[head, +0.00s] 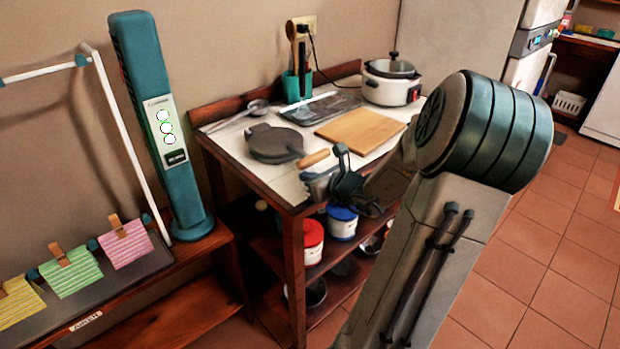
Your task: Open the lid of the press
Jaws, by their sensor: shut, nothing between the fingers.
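The press (272,144) is a dark grey, round, flat device on the white top of the wooden table. Its lid looks down, lying flat. A wooden handle (313,158) sticks out from its front right side. My gripper (314,182) is at the front edge of the table, just below and in front of the handle in the picture. It is shut and holds nothing. I cannot tell whether it touches the handle; its fingertips are small and partly hidden by my wrist.
A wooden cutting board (360,130), a dark tray (316,112), a ladle (257,107) and a white cooker (391,82) share the tabletop. A teal utensil holder (296,86) stands behind. Red-lidded and blue-lidded containers are on the shelf below. A teal tower fan (158,130) stands left.

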